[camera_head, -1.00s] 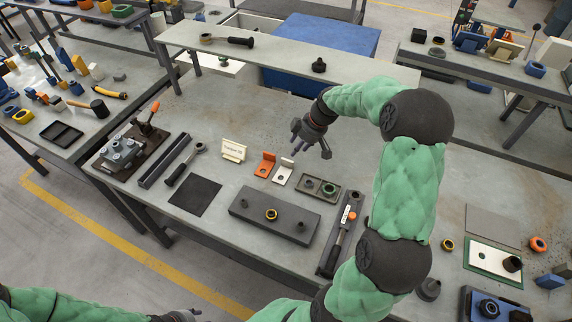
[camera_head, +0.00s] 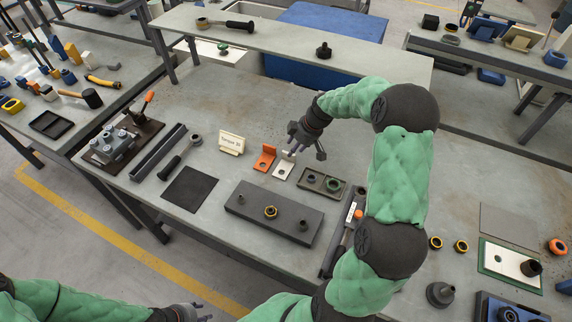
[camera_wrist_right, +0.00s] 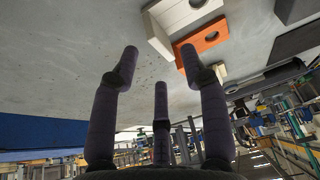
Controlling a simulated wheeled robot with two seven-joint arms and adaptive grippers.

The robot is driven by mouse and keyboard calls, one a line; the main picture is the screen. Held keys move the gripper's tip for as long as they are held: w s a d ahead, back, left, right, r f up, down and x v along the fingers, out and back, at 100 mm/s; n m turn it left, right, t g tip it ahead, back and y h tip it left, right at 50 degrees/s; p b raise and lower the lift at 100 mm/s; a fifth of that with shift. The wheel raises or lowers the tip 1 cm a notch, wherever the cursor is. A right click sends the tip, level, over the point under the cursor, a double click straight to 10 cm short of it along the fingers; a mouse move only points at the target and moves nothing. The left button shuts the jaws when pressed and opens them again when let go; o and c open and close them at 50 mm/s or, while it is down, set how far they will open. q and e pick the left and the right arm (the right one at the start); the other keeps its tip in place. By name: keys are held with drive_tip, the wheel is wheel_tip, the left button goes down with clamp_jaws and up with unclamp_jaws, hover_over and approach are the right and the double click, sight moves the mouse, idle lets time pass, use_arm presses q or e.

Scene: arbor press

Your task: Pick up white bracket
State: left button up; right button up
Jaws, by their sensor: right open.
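The white bracket (camera_head: 281,173), an L-shape with a hole in its base, stands on the main bench right of the orange bracket (camera_head: 264,158). My right gripper (camera_head: 303,151) is open and empty just behind and above the white bracket. One finger overlaps its upright plate in the head view; I cannot tell whether they touch. In the right wrist view the white bracket (camera_wrist_right: 182,17) is at the top edge, partly cut off, beyond the open fingers (camera_wrist_right: 158,66). The orange bracket (camera_wrist_right: 203,39) is beside it. My left gripper (camera_head: 193,313) is at the bottom edge, partly cut off.
A sign (camera_head: 231,142) stands left of the brackets, and a shallow parts tray (camera_head: 322,184) lies to the right. A dark grey block (camera_head: 243,207) with fittings lies in front. A raised shelf (camera_head: 285,50) runs behind.

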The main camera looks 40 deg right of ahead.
sight(284, 165)
drive_tip(key=b+x, duration=0.1)
drive_tip(key=x, duration=0.4)
drive_tip(key=shift+w+f, duration=0.25)
drive_tip(key=shift+w, duration=0.05)
clamp_jaws()
